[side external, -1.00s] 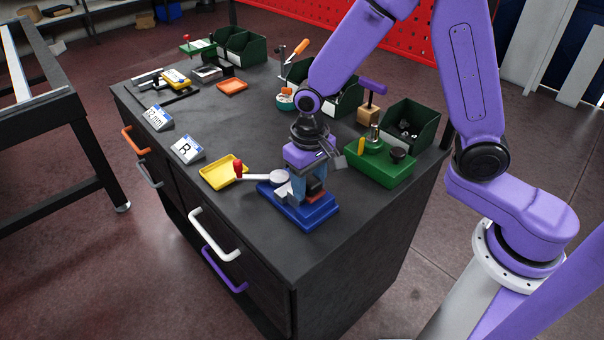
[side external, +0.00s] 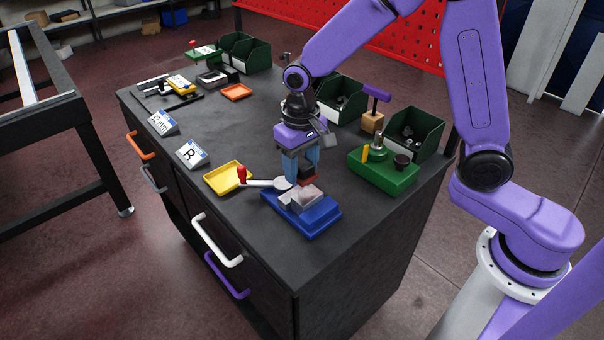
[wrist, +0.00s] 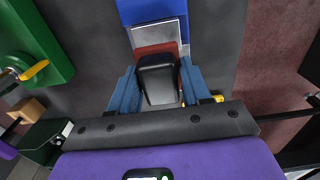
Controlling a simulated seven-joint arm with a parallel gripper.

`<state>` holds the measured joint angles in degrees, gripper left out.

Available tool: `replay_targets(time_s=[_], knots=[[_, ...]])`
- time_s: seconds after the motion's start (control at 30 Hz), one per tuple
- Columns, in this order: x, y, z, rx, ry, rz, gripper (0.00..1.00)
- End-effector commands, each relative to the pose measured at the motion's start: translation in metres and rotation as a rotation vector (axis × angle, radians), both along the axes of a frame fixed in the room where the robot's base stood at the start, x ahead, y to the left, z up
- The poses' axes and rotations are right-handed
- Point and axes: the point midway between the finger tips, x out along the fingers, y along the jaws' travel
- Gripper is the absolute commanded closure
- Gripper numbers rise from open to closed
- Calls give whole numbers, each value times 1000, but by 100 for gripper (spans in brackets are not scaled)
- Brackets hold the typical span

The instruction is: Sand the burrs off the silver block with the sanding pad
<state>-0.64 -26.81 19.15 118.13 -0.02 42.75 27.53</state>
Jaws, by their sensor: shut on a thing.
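The silver block (side external: 304,195) sits on the blue fixture (side external: 310,217), with a lever with a red knob (side external: 242,174) beside it. My gripper (side external: 305,170) is above and just behind the block. Its blue fingers are shut on the sanding pad (side external: 308,174), which has a black grip and a reddish-brown base. In the wrist view the pad (wrist: 158,80) is between the fingers, and its base (wrist: 155,49) overlaps the view of the block (wrist: 158,33). I cannot tell whether pad and block touch. Burrs are too small to make out.
A yellow tray (side external: 226,177) lies left of the fixture, beside the R sign (side external: 192,154). A green box with knobs (side external: 385,176) stands to the right, before dark green bins (side external: 418,128). The front tabletop is clear.

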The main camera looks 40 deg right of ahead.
Motion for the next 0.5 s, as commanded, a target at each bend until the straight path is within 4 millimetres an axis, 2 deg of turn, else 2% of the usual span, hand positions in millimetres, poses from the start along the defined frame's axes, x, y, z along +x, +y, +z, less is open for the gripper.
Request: replay_targets(time_s=[0.3, 0.5], knots=[[1, 0, 30, 2, -3, 0, 90], [0, 0, 40, 1, -1, 0, 90]])
